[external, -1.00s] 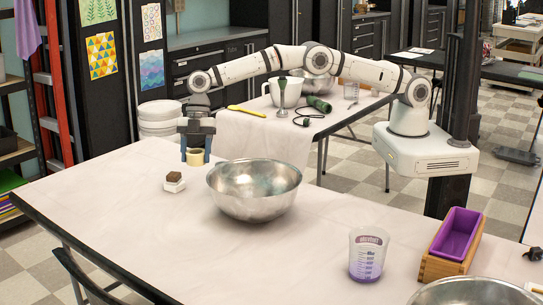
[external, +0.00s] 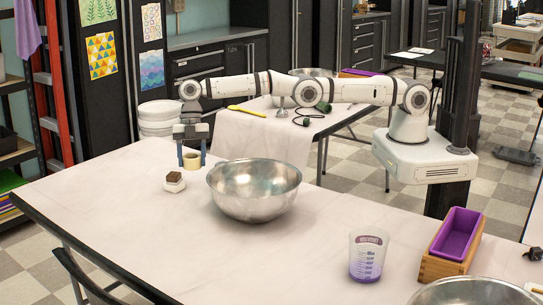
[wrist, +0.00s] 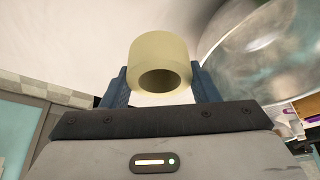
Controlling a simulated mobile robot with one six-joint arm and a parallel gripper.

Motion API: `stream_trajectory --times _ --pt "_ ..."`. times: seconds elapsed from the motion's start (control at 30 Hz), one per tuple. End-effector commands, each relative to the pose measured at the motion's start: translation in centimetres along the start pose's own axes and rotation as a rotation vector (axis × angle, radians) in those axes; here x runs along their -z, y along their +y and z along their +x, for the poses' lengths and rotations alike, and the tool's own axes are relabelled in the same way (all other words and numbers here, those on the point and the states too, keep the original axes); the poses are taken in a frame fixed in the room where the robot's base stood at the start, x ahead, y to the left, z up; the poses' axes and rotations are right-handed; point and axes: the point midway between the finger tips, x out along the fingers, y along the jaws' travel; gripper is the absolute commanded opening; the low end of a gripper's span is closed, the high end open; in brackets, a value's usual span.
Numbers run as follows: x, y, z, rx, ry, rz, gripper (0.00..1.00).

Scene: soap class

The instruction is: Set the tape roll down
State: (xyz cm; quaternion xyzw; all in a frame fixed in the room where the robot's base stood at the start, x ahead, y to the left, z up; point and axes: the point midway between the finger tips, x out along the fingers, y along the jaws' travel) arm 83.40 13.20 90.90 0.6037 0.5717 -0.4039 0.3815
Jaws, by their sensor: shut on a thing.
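My gripper (external: 192,158) points down over the far left part of the white-covered table (external: 130,215). It is shut on a pale yellow tape roll (external: 191,161). In the wrist view the tape roll (wrist: 160,65) sits between the two blue fingers, its hollow core facing the camera. The roll is close to the tabletop; I cannot tell whether it touches.
A large steel bowl (external: 254,190) stands just right of the roll. A small brown block on a white piece (external: 174,181) lies to the left. A measuring cup (external: 367,256) and a purple-lined wooden box (external: 452,243) stand at the right. The front left tabletop is clear.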

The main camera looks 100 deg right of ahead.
Motion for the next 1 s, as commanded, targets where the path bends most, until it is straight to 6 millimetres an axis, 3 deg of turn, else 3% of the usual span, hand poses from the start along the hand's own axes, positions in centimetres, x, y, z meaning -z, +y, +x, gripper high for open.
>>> stream_trajectory --times 0.03,0.4,1.0 --pt "-0.7 0.0 1.6 -0.001 0.000 0.000 0.28" --pt "-2.9 0.0 7.1 -0.001 0.000 0.000 0.28" --pt "-5.0 0.0 12.1 -0.001 0.000 -0.001 0.28"
